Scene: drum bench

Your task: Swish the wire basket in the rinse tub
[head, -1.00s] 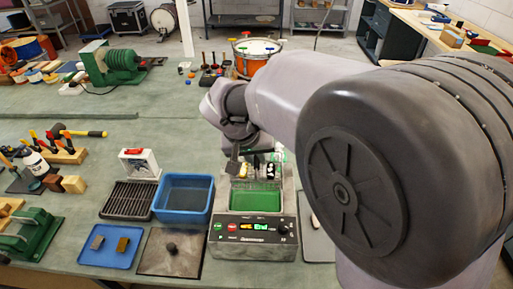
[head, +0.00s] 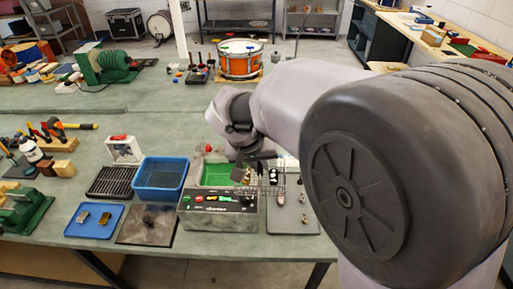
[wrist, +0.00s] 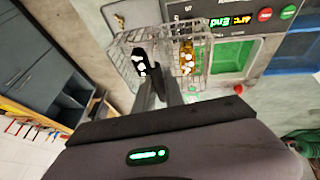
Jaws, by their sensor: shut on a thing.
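The wire basket (wrist: 128,62) is in my gripper (wrist: 160,88) in the wrist view, with brass-coloured and black-and-white small parts in it. In the head view the basket (head: 262,188) is raised near the front right of the cleaner (head: 222,213), partly hidden by my gripper (head: 253,165). My gripper is shut on the basket. The blue rinse tub (head: 160,177) stands left of the cleaner; it also shows at the right edge of the wrist view (wrist: 296,50). The cleaner has an open green-lit tank (head: 216,174) and a lit display reading "End".
A black slotted rack (head: 111,182) is left of the tub. A blue tray (head: 94,220) with two small blocks and a dark plate (head: 148,225) lie in front. A grey mat (head: 293,215) with small brass parts lies right of the cleaner.

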